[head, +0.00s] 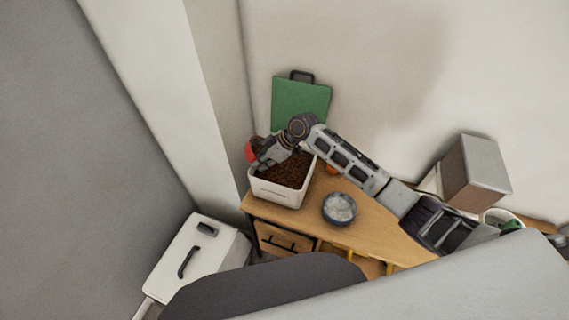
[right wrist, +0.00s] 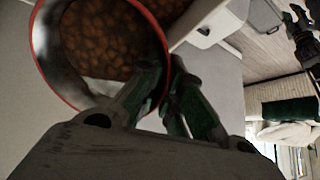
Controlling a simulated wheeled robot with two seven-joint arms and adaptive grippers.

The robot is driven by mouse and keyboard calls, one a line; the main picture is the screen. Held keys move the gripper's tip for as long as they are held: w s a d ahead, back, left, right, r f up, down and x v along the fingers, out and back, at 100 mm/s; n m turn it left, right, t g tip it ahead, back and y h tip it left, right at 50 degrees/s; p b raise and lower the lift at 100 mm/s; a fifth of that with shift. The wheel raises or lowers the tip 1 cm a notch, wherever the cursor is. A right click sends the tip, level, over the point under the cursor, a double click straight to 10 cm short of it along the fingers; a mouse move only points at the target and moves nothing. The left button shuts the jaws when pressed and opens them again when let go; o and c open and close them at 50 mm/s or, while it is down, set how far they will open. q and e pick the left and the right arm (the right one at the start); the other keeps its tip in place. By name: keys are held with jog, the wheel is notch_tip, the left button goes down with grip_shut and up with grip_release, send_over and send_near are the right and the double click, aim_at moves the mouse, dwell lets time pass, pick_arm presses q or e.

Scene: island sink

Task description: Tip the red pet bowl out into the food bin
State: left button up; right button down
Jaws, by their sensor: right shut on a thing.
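The red pet bowl (head: 250,153) is at the left end of my right gripper (head: 265,157), above the back left part of the food bin in the head view. The right wrist view shows the bowl's red rim and shiny inside (right wrist: 60,70), with brown kibble in it. My right gripper (right wrist: 170,95) is shut on the bowl's rim. The head view does not show the bowl's tilt clearly. The white, open-topped food bin (head: 275,192) stands on the wooden counter and holds brown kibble. My left gripper is not in view.
A grey-blue bowl with pale contents (head: 339,208) stands on the wooden counter (head: 375,232), right of the bin. A green board (head: 300,102) leans on the wall behind. An orange item (head: 331,170) is partly hidden by my arm. A white lidded box (head: 196,258) stands lower left.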

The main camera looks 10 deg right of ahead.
jog(key=shift+d+f+y, duration=0.1)
jog(key=shift+f+y, duration=0.15)
jog(key=shift+y, duration=0.05)
jog(key=shift+w+r, duration=0.1)
jog(key=shift+r, duration=0.15)
jog(key=shift+d+f+b, duration=0.1)
jog(key=shift+f+b, duration=0.05)
jog(key=shift+b, duration=0.35)
jog(key=shift+d+y+b, duration=0.25)
jog(key=shift+y+b, duration=0.05)
jog(key=shift+b, duration=0.05)
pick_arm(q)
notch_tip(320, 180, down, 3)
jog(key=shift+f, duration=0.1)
pick_arm(e)
jog(key=shift+a, duration=0.1)
pick_arm(q)
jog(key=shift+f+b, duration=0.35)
jog(key=shift+b, duration=0.25)
pick_arm(e)
jog(key=shift+d+y, duration=0.25)
jog(key=shift+y, duration=0.25)
jog(key=shift+r, duration=0.2)
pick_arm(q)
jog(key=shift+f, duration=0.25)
pick_arm(e)
jog(key=shift+r, duration=0.1)
